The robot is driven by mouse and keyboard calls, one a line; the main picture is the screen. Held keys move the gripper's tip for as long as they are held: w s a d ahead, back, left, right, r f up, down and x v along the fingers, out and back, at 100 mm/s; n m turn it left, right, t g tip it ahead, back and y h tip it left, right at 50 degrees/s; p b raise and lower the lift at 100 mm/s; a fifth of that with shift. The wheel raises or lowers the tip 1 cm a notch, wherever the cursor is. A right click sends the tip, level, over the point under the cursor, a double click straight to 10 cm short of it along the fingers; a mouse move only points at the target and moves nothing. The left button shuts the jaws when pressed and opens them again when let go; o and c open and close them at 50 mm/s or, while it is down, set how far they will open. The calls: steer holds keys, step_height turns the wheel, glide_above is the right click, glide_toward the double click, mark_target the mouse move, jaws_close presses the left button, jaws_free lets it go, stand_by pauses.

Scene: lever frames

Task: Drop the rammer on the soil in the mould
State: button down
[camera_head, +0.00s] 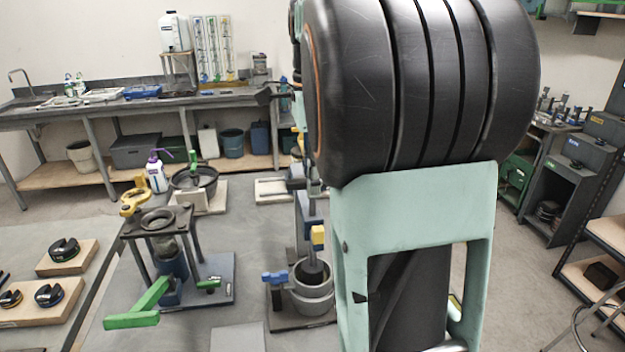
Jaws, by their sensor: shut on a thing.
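The rammer (308,212) stands upright at the centre, with a grey-blue upper part and a yellow block (318,238) on its side. Its lower end is over or inside the round grey mould (313,300), which stands on a dark base plate. The soil inside cannot be made out. My gripper (314,187) shows only as a small dark part at the top of the rammer, and it is shut on it. My large black and teal arm hides most of the gripper and the rammer's right side. Whether the foot touches the soil cannot be told.
A blue clamp knob (275,278) is left of the mould. A metal stand with a green lever (140,303) and a yellow handle (134,197) is further left. Wooden blocks with black rings (66,250) lie at far left. A workbench (120,112) lines the back wall.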

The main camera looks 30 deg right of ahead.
step_height(320, 180, up, 8)
steer(key=p, duration=0.7)
steer(key=shift+r, duration=0.25)
steer(key=shift+w, duration=0.15)
steer(key=c, duration=2)
jaws_free()
steer(key=shift+o, duration=0.3)
steer(key=shift+f, duration=0.1)
step_height(320, 180, up, 12)
